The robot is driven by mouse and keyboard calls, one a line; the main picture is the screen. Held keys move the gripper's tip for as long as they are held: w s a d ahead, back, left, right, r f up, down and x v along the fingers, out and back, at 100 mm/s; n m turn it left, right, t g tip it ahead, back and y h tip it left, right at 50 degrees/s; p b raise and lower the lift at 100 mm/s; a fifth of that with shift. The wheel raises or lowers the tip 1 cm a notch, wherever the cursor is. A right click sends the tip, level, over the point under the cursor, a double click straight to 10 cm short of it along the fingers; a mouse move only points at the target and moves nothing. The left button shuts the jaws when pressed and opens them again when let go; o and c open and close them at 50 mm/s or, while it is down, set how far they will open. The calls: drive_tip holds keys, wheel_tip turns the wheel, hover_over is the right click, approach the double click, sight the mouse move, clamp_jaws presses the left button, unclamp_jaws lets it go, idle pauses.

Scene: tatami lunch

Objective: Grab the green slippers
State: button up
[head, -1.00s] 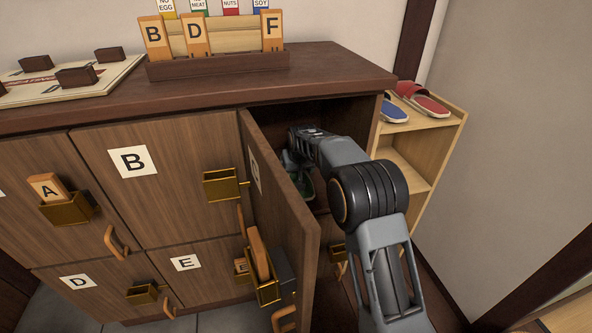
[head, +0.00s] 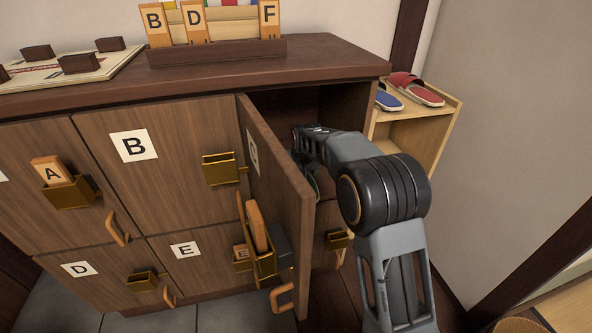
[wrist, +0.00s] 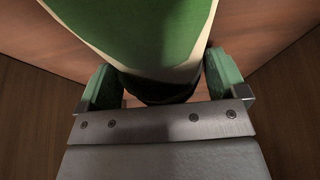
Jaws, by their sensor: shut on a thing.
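The green slippers show in the wrist view as a green upper with a pale edge (wrist: 140,28). I cannot tell there whether it is one slipper or two. My gripper (wrist: 162,75) is shut on them, with one green-padded finger on each side. In the head view, my arm reaches into the open cubby of the cabinet, behind the door marked C (head: 277,165). The fingers are hidden in the head view.
The open door stands close left of my arm. A light wooden shelf (head: 432,135) with red slippers (head: 415,90) and a blue slipper (head: 388,100) stands right. A letter-tag rack (head: 215,52) and a board (head: 70,65) are on the cabinet top.

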drive_tip(key=shift+s+d, duration=0.2)
drive_tip(key=shift+s, duration=0.75)
drive_tip(key=shift+a, duration=0.1)
drive_tip(key=o, duration=0.7)
drive_tip(key=p+v, duration=0.5)
drive_tip(key=v, duration=0.9)
drive_tip(key=shift+w, duration=0.1)
